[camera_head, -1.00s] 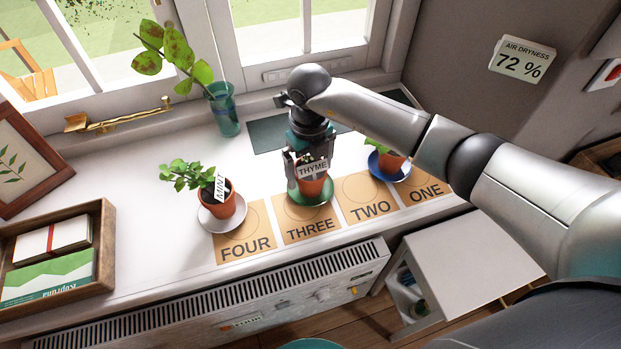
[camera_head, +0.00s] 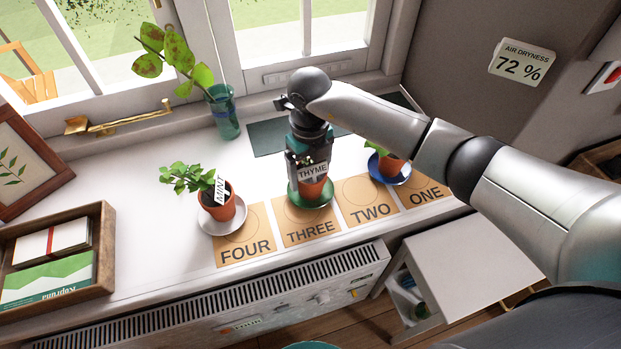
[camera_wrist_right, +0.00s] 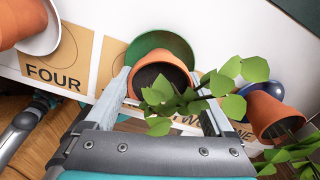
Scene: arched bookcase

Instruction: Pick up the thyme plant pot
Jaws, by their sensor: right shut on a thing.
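The thyme pot (camera_head: 313,188) is a terracotta pot with a white THYME label. It stands upright over a green saucer (camera_head: 298,200) at the card marked THREE (camera_head: 311,232). My right gripper (camera_head: 311,176) points down from above and is shut on the pot, one finger on each side. In the right wrist view the pot (camera_wrist_right: 158,72) sits between the fingers, with leaves in front and the green saucer (camera_wrist_right: 155,40) beyond it. I cannot tell whether the pot is clear of the saucer.
The mint pot (camera_head: 217,207) stands on a white saucer to the left. Another pot (camera_head: 389,167) on a blue saucer (camera_head: 402,174) is close on the right, partly behind my arm. A glass vase (camera_head: 224,112) stands behind. A wooden tray (camera_head: 104,255) is at far left.

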